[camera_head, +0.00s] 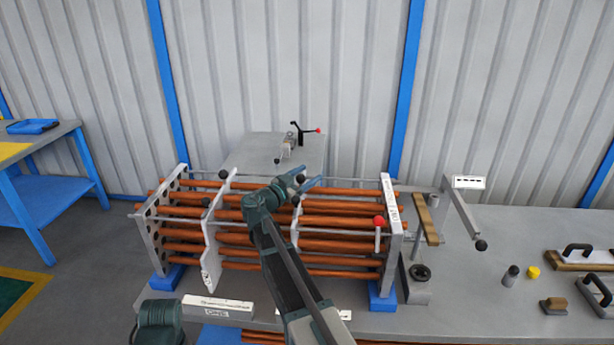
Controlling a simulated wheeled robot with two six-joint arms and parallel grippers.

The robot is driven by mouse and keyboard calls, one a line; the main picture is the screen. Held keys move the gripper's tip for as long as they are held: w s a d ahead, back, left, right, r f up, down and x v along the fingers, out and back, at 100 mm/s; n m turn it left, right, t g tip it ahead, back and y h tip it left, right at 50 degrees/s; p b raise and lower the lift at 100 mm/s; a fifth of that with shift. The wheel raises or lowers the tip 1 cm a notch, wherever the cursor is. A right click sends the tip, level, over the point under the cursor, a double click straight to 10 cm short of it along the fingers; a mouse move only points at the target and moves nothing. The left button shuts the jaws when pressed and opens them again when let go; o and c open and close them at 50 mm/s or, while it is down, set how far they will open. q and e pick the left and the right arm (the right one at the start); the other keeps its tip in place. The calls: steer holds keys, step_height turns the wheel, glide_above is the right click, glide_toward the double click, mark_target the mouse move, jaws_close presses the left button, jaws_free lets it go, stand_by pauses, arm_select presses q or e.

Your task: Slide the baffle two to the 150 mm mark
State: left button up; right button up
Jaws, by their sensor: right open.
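Two pale upright baffle plates stand across a bundle of copper-coloured tubes (340,235) between two end plates. The left baffle (211,240) shows fairly clearly, with black knobs at its top and side. The other baffle (296,225), likely baffle two, stands near the middle and is partly hidden by my right arm. It also has black knobs near its top. My right gripper (307,181) is open, with its blue fingers at the upper knob of this middle baffle. I cannot tell whether they touch it. A 150 mm mark cannot be read. My left gripper is out of view.
The right end plate (391,225) has a red-knobbed lever (379,222) beside it. A grey stand with another red-knobbed handle (317,130) is behind the tubes. White label plates (218,307) lie in front. Handled blocks (580,258) sit at right.

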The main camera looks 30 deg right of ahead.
jaws_close()
stand_by(0.4)
stand_by(1.1)
